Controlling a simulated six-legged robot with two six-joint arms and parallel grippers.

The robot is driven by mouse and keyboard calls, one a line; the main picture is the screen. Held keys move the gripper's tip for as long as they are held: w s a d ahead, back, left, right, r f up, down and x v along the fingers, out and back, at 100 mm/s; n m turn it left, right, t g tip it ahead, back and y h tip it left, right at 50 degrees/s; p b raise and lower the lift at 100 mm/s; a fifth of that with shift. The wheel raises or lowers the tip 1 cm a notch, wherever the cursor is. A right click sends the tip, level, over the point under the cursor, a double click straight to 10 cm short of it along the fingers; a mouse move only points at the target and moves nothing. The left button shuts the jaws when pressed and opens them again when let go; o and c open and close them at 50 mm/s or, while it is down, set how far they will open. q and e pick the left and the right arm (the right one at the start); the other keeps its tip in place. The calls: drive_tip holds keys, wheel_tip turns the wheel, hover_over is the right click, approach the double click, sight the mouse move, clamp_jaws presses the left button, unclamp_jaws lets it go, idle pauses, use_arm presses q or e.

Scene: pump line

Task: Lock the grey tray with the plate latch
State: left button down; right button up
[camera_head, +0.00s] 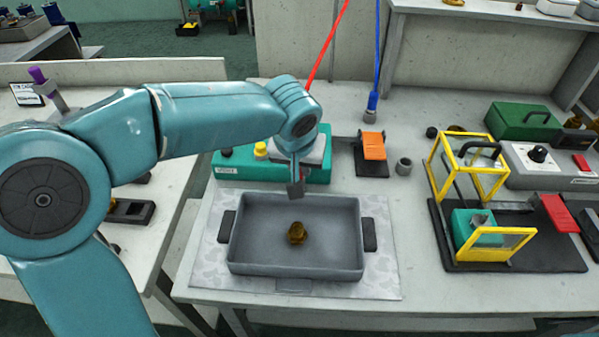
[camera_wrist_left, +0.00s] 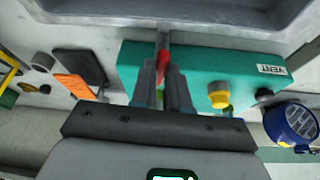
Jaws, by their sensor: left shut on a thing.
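The grey tray (camera_head: 295,265) sits on a pale patterned plate (camera_head: 385,280), with dark handles on its left and right sides. A brass-coloured lump lies inside it. My left gripper (camera_head: 296,188) reaches down at the tray's back edge. In the wrist view, its fingers (camera_wrist_left: 164,72) are shut on a narrow red piece (camera_wrist_left: 163,58) with a grey bar beyond it. This looks like the handle of the plate latch, but the fingers hide most of it. The tray's rim (camera_wrist_left: 90,12) shows at the top of that view. My right gripper is not in view.
A teal box (camera_head: 230,171) marked VENT, with a yellow button, stands just behind the tray. An orange pedal (camera_head: 373,146) and a grey ring (camera_head: 403,167) are to its right. A yellow-framed fixture (camera_head: 468,165) stands further right. The bench front right of the plate is clear.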

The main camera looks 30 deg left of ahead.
use_arm(q)
drive_tip(key=shift+w+r+n+b, duration=0.15)
drive_tip(key=shift+n+b, duration=0.25)
drive_tip(key=shift+n, duration=0.3)
drive_tip(key=shift+y, duration=0.3)
drive_tip(key=c, duration=1.1)
unclamp_jaws()
drive_tip(key=p+v, duration=0.3)
drive_tip(key=v, duration=1.3)
drive_tip(key=shift+d+r, duration=0.1)
drive_tip(key=shift+r, duration=0.05)
